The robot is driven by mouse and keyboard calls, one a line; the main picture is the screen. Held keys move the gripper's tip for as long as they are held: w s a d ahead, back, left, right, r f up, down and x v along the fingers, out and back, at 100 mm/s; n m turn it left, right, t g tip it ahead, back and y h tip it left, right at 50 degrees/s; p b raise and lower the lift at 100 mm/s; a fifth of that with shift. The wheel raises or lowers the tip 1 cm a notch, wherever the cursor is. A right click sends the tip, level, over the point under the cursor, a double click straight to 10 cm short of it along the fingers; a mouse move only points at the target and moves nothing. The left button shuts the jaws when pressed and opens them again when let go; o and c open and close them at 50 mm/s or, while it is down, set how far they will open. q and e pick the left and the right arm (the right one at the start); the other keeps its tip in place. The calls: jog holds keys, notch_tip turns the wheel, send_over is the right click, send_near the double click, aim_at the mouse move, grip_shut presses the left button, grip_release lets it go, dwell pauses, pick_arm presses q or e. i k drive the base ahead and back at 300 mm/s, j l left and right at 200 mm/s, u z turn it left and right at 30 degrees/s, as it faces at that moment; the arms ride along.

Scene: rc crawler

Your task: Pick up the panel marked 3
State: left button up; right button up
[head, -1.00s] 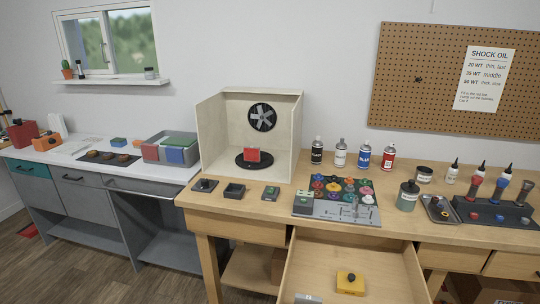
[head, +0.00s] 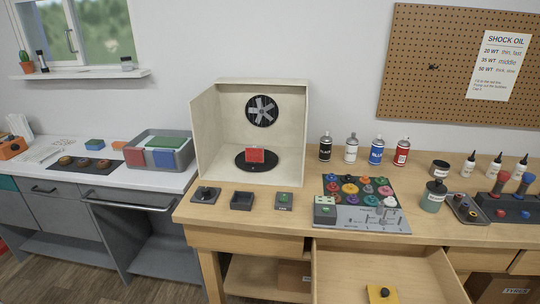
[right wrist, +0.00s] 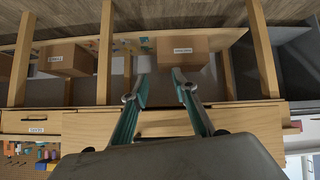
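No panel with a readable 3 shows in these views. A red panel (head: 256,156) stands upright on the black turntable (head: 245,165) inside the pale spray booth (head: 206,133). A grey bin (head: 183,137) on the white counter holds several flat pieces, including a green one (head: 166,142), a blue one (head: 164,158) and a red one (head: 134,156); I cannot read marks on them. My right gripper (right wrist: 162,88) is open and empty in the right wrist view, with the workbench's underside and shelf beyond it. Neither gripper shows in the head view.
An open drawer (head: 335,279) juts from the wooden bench, with a yellow block (head: 381,292) in it. Spray cans (head: 351,148), a parts board (head: 376,218) and bottles crowd the bench's right half. Cardboard boxes (right wrist: 184,50) sit on the shelf below.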

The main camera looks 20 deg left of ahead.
aim_at(253, 154)
jog(key=i+j+z, duration=0.15)
jog(key=j+z, duration=0.25)
jog(key=j, duration=0.2)
jog(key=j+z, duration=0.35)
jog(key=j, duration=0.25)
jog(key=j+z, duration=0.4)
jog(key=j, duration=0.25)
